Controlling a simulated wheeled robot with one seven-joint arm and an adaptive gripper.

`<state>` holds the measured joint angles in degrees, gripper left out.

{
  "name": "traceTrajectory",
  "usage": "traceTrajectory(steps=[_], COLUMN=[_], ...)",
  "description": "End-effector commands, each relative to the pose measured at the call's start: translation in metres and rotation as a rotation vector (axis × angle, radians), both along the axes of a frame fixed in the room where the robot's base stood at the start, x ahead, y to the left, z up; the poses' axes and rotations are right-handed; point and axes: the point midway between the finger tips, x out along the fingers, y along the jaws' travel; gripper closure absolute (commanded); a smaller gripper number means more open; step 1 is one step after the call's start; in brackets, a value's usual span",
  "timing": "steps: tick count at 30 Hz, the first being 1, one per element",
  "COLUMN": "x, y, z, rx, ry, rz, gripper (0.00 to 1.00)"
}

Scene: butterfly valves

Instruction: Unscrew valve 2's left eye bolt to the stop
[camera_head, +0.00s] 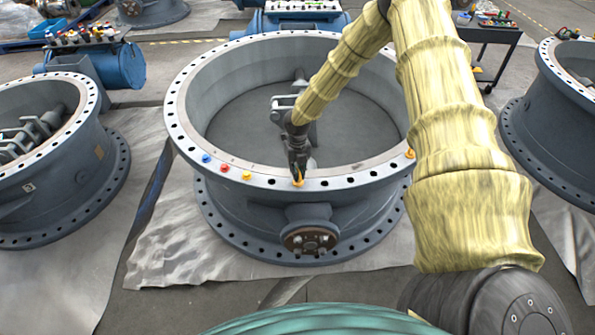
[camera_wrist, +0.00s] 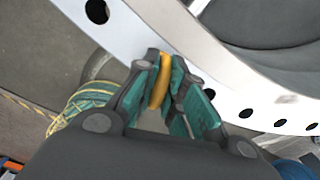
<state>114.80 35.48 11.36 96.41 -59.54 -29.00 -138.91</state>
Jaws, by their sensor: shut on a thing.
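A large grey-blue butterfly valve (camera_head: 352,176) lies flange-up in the middle of the head view. I take it to be valve 2, though I see no label. A yellow eye bolt (camera_head: 298,183) stands at the near part of its flange. My gripper (camera_head: 298,172) points down at it from above. In the wrist view my gripper (camera_wrist: 168,85) is shut on the yellow eye bolt (camera_wrist: 160,82), with its ring between the fingers. Its shank and thread are hidden. A second yellow-orange eye bolt (camera_head: 409,153) stands farther right on the flange.
Blue (camera_head: 206,158), red (camera_head: 224,168) and yellow (camera_head: 247,176) small pieces sit on the flange to the left. Other valves stand at left (camera_head: 60,165) and right (camera_head: 560,120). A dark tool cart (camera_head: 490,35) stands behind at right. My arm crosses above the valve's right side.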

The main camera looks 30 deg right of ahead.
Motion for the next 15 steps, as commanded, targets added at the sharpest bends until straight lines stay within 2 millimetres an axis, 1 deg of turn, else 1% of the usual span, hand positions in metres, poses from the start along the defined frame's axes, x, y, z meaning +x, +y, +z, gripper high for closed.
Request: traceTrajectory(steps=[1,8,9,12,15], x=[0.0023,0.0025,0.0025,0.0020,0.0014], y=[-0.0015,-0.0013,-0.0013,-0.0010,-0.0006], z=[0.0016,0.0017,0.0017,0.0014,0.0010], rx=[-0.001,-0.001,-0.001,-0.001,-0.001], ry=[-0.005,-0.005,-0.005,-0.004,-0.003], rz=[0.000,-0.001,-0.001,-0.001,-0.001], gripper=[1.00,1.00,0.83,0.67,0.67])
